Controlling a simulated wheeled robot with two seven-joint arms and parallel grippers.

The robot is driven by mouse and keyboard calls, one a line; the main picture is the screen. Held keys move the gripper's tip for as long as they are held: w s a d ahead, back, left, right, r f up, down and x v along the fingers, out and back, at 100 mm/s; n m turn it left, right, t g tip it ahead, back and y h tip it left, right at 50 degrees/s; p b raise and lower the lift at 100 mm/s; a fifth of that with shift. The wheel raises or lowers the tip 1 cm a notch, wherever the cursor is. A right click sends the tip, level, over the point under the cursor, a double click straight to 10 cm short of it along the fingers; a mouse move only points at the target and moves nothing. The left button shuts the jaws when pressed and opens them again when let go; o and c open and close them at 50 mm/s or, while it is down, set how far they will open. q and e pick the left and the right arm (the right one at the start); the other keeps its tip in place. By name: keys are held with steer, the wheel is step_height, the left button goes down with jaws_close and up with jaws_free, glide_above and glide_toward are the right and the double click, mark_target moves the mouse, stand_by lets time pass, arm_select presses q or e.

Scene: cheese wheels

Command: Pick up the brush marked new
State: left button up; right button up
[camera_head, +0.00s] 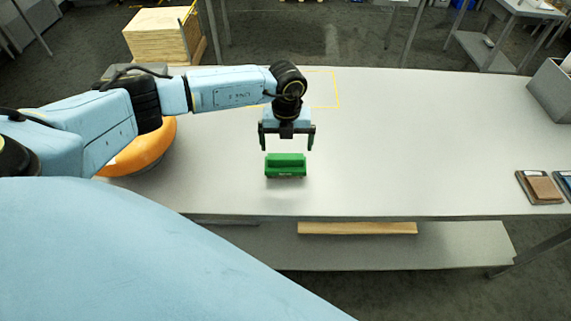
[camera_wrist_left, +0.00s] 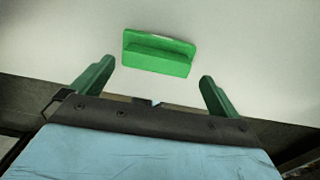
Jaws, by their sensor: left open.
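The brush (camera_head: 286,166) is a small green block-shaped thing lying on the grey table, near its front edge. My right gripper is not in view.
An orange cheese wheel (camera_head: 145,150) sits at the table's left under my left arm. At the right edge are a brown-topped block (camera_head: 541,187), a blue one (camera_head: 566,181) and a grey bin (camera_head: 552,90). The table (camera_head: 420,140) is clear around the brush. A wooden strip (camera_head: 357,228) lies on the lower shelf.

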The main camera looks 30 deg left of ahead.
mark_target(286, 156)
arm_select(q)
steer(key=shift+s+f+p, duration=0.15)
steer(key=shift+f+p, duration=0.1)
steer(key=shift+f, duration=1.1)
steer(key=shift+s+f+p, duration=0.15)
steer(key=shift+f+p, duration=0.1)
steer(key=shift+f, duration=1.1)
steer(key=c, duration=0.8)
steer(key=shift+r+b, duration=0.45)
steer(key=shift+r, duration=4.65)
